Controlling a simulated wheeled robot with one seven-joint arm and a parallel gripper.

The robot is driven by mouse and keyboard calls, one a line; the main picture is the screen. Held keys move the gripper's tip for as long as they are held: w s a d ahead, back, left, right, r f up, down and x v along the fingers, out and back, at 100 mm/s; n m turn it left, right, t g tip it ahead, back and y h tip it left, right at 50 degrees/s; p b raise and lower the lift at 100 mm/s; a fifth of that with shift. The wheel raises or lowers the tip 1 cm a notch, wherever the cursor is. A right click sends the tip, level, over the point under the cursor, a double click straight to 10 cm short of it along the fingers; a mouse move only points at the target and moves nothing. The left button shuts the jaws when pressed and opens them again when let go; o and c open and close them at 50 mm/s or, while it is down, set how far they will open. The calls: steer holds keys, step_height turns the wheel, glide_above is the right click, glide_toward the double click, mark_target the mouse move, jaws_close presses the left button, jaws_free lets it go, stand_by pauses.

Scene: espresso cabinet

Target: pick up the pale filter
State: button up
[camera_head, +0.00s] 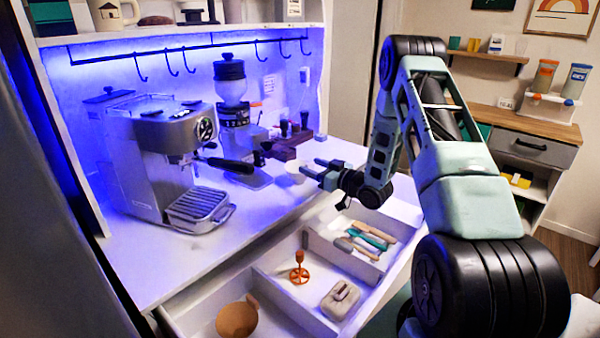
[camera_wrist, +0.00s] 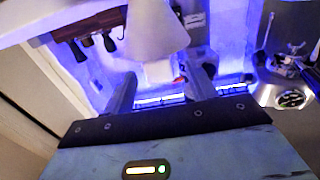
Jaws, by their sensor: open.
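The pale filter (camera_wrist: 157,36) shows in the wrist view as a smooth, off-white cone shape just beyond the fingertips, cut off by the top edge. In the head view a small pale shape (camera_head: 296,175), likely the same filter, is on the white counter beside the fingertips. My gripper (camera_head: 313,168) is low over the counter's right part, its fingers pointing left. In the wrist view my gripper (camera_wrist: 160,88) has its fingers apart with nothing between them. I cannot tell whether a finger touches the filter.
The espresso machine (camera_head: 160,155) and grinder (camera_head: 232,110) stand left of my gripper. A dark wooden holder (camera_head: 290,146) with handles is close behind it.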

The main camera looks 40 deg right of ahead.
steer(key=shift+w+a, duration=0.1)
steer(key=shift+w, duration=0.9)
jaws_close()
step_height(320, 180, up, 10)
steer(key=shift+r+b, duration=0.1)
steer(key=shift+b, duration=0.9)
steer(key=shift+s, duration=0.1)
